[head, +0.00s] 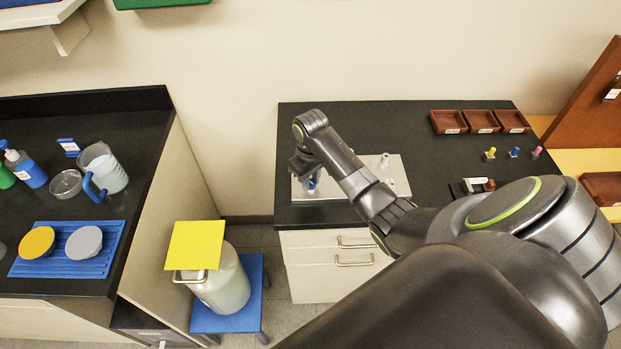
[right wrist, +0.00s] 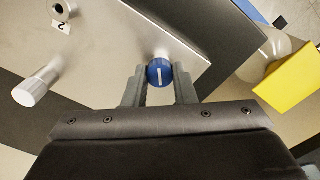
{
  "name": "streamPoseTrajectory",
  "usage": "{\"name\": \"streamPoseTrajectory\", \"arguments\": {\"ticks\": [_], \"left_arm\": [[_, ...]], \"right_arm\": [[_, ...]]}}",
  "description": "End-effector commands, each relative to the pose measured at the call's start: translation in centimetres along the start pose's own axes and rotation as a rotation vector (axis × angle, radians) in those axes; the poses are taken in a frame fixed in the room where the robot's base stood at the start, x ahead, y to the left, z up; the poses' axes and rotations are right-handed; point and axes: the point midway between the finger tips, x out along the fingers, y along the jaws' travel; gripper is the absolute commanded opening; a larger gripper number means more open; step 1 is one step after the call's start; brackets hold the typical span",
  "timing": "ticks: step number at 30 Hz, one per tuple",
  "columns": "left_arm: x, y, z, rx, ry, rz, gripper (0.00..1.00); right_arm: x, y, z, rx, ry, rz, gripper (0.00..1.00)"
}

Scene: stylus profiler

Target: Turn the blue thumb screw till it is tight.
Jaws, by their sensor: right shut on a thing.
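The blue thumb screw (right wrist: 160,73) stands near the edge of a light metal plate (right wrist: 110,45). Its round blue head carries a white line. My right gripper (right wrist: 160,84) is shut on the screw, one finger on each side of its head. In the head view the screw (head: 312,183) shows as a small blue spot below my right gripper (head: 308,172), over the left end of the plate (head: 396,176). The screw's shaft is hidden. My left gripper is not in view.
A silver knob (right wrist: 36,87) and a hole marked 2 (right wrist: 62,10) are on the plate. A yellow sheet (head: 195,245) tops a jug left of the bench, across a floor gap.

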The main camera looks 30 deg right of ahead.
Motion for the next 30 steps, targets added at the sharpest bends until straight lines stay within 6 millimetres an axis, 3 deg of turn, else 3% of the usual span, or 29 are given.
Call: {"name": "streamPoseTrajectory", "arguments": {"ticks": [14,17,18,21,30], "left_arm": [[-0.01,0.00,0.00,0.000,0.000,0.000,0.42],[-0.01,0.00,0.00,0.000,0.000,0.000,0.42],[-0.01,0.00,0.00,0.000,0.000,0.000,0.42],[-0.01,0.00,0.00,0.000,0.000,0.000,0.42],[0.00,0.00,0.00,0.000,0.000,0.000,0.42]], "right_arm": [[-0.07,0.06,-0.04,0.725,0.002,0.000,0.00],[-0.08,0.06,-0.04,0.741,0.002,0.000,0.00],[-0.08,0.06,-0.04,0.740,0.002,0.000,0.25],[-0.07,0.06,-0.03,0.739,0.002,0.000,0.37],[-0.02,0.03,0.00,0.674,0.001,0.000,0.37]]}}
